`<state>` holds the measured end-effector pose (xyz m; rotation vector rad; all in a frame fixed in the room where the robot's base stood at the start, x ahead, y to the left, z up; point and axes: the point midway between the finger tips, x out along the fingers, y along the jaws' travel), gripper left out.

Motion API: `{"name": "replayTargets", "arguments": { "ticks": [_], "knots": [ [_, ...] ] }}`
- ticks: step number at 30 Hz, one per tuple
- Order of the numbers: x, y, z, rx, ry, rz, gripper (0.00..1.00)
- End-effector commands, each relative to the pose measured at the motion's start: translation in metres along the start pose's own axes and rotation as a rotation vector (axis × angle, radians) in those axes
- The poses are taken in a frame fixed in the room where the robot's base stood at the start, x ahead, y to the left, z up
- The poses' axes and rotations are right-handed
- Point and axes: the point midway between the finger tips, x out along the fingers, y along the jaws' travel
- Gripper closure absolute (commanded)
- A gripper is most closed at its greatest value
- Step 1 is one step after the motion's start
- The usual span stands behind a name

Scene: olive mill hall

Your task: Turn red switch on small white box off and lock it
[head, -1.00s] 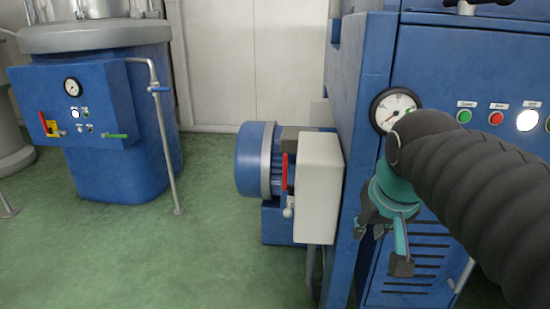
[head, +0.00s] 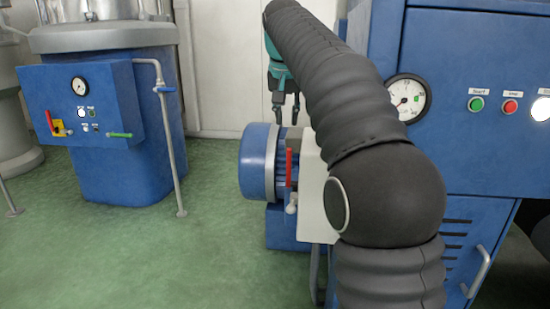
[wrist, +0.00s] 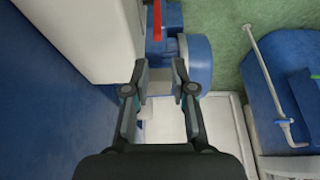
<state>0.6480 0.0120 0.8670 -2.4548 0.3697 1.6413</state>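The small white box (head: 312,215) is mounted on the side of the blue machine; my arm covers much of it in the head view. Its red switch handle (head: 289,168) stands upright on the left face, with a small pale metal piece (head: 291,203) just below it. In the wrist view the white box (wrist: 85,35) fills the upper left and the red handle (wrist: 158,18) shows at the top edge. My gripper (head: 286,118) is above the box and handle, fingers downward. In the wrist view my gripper (wrist: 159,80) is open and empty, apart from the handle.
A blue motor (head: 257,165) sits directly left of the box. The blue machine panel (head: 460,60) with a gauge (head: 408,97) stands to the right. A blue tank stand (head: 120,175) with a pipe is at left. Green floor (head: 190,260) between is clear.

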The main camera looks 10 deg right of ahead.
Motion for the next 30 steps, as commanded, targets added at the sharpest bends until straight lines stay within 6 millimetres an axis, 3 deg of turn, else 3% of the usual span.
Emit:
{"name": "replayTargets", "arguments": {
  "ticks": [5,21,30],
  "knots": [
    [0.011,0.007,-0.004,0.014,-0.001,0.007,0.75],
    [0.105,0.011,-0.004,0.017,-0.002,0.008,0.75],
    [0.136,0.010,-0.004,0.015,0.001,0.007,0.75]
  ]
}}
